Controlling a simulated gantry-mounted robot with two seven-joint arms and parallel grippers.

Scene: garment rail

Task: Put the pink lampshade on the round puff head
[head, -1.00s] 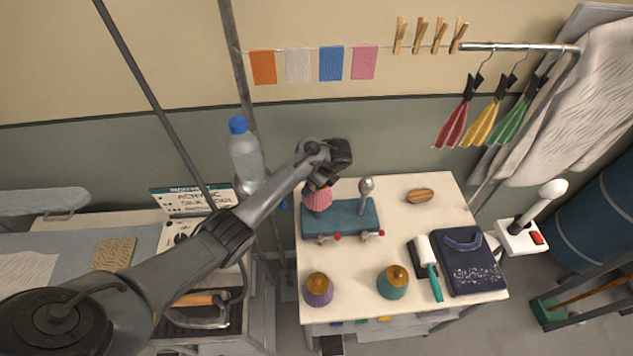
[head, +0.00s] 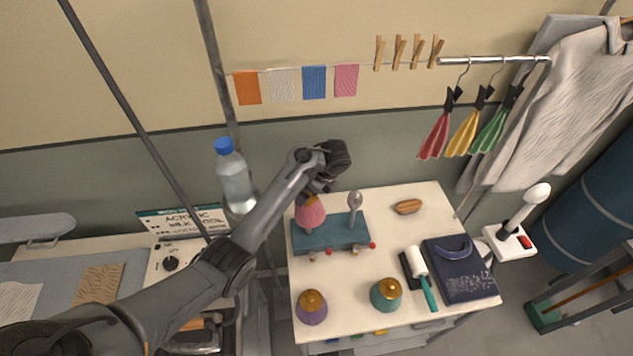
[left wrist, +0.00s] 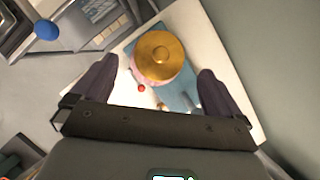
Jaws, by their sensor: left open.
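The pink lampshade (head: 311,214) stands upright over the left end of the teal stand (head: 331,238). Its round gold top (left wrist: 161,55) fills the space ahead of my fingers in the left wrist view. Whatever head is under the shade is hidden. A bare silver, rounded head (head: 355,199) stands on a post at the stand's right end. My left gripper (head: 320,187) is just above the shade, fingers apart on either side of the gold top in the wrist view (left wrist: 157,78). It appears clear of the shade. My right gripper is out of view.
A purple shade (head: 312,309) and a teal shade (head: 386,295) stand at the white table's front. A bottle (head: 234,178) stands left of my left forearm.

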